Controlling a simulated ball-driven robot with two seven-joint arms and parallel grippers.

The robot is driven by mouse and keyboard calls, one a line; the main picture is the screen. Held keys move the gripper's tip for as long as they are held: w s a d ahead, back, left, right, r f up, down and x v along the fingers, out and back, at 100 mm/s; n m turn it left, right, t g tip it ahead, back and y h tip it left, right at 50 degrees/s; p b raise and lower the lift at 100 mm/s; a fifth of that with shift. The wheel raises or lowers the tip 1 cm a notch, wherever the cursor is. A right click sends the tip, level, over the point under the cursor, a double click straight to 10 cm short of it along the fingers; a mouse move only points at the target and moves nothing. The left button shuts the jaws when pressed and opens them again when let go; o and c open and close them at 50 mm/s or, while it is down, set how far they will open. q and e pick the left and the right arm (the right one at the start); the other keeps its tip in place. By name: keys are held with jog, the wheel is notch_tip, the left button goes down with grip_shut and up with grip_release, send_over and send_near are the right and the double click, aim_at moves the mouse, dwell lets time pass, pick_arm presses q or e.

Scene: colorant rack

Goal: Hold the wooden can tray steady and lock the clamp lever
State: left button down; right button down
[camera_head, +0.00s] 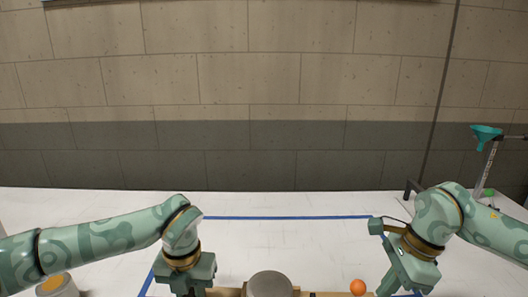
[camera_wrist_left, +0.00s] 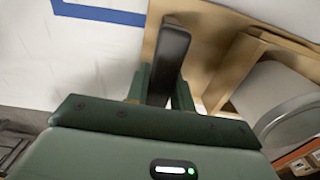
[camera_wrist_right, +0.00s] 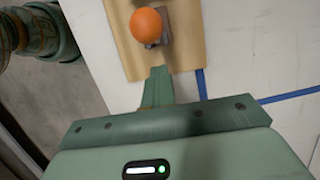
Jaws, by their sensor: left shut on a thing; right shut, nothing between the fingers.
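The wooden can tray (camera_head: 228,293) shows at the bottom edge of the head view, mostly cut off. A grey can (camera_head: 270,284) stands in it. In the left wrist view, my left gripper (camera_wrist_left: 165,88) is shut on the tray's black handle (camera_wrist_left: 171,48), beside the wooden frame (camera_wrist_left: 232,68) and the can (camera_wrist_left: 272,88). The clamp lever's orange ball knob (camera_head: 357,287) is at the tray's right end. My right gripper (camera_wrist_right: 157,82) is shut and empty, close to the orange knob (camera_wrist_right: 146,25) and apart from it in the picture. The clamp's base is mostly hidden under the knob.
Blue tape (camera_head: 290,217) marks an area on the white table (camera_head: 90,215). A can with an orange top (camera_head: 56,285) stands at the lower left. The table behind the tray is clear.

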jog(key=shift+d, duration=0.1)
jog(key=shift+d, duration=0.9)
jog(key=c, duration=1.7)
grip_release()
jog(key=shift+r, duration=0.15)
